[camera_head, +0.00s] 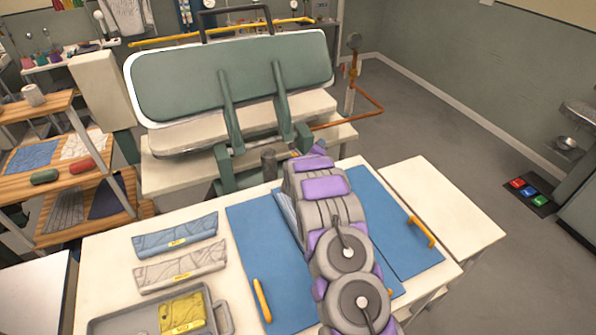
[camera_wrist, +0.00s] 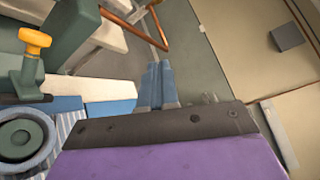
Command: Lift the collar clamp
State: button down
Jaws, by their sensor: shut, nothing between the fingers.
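In the wrist view, my gripper (camera_wrist: 157,85) shows as two blue-grey fingers close together with nothing between them. They point away over the floor beside a pale table. A green post with a yellow knob (camera_wrist: 32,42) stands at the upper left of that view, apart from the fingers. It looks like a clamp, but I cannot be sure it is the collar clamp. A grey-green round part (camera_wrist: 18,138) lies below it on striped cloth. In the head view, my grey and purple arm reaches over the table and hides the gripper's fingers and what lies beneath.
A large green press plate (camera_head: 230,80) stands raised behind the table. A blue mat (camera_head: 250,235) lies on the white table (camera_head: 110,255), with folded garments (camera_head: 175,237) and a grey tray (camera_head: 110,322) at left. Orange piping (camera_head: 365,105) stands at the back right.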

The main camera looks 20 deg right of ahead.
jog(key=s+f+n+t+y+b, duration=0.3)
jog(key=s+f+n+y+b, duration=0.1)
jog(key=f+n+b, duration=0.3)
jog(key=s+a+f+n+y+b, duration=0.3)
jog(key=a+n+y+b, duration=0.25)
jog(key=a+b, duration=0.2)
jog(key=shift+t+y, duration=0.25)
jog(key=shift+t, duration=0.15)
jog(key=w, duration=0.3)
jog(key=w+b, duration=0.1)
jog(key=w, duration=0.3)
jog(key=w+b, duration=0.1)
jog(key=w, duration=0.3)
jog(key=shift+d+f, duration=0.2)
jog(key=shift+d, duration=0.15)
jog(key=shift+w+d+r+b, duration=0.1)
jog(key=shift+w+b, duration=0.3)
jog(key=shift+w, duration=0.4)
jog(key=shift+r, duration=0.15)
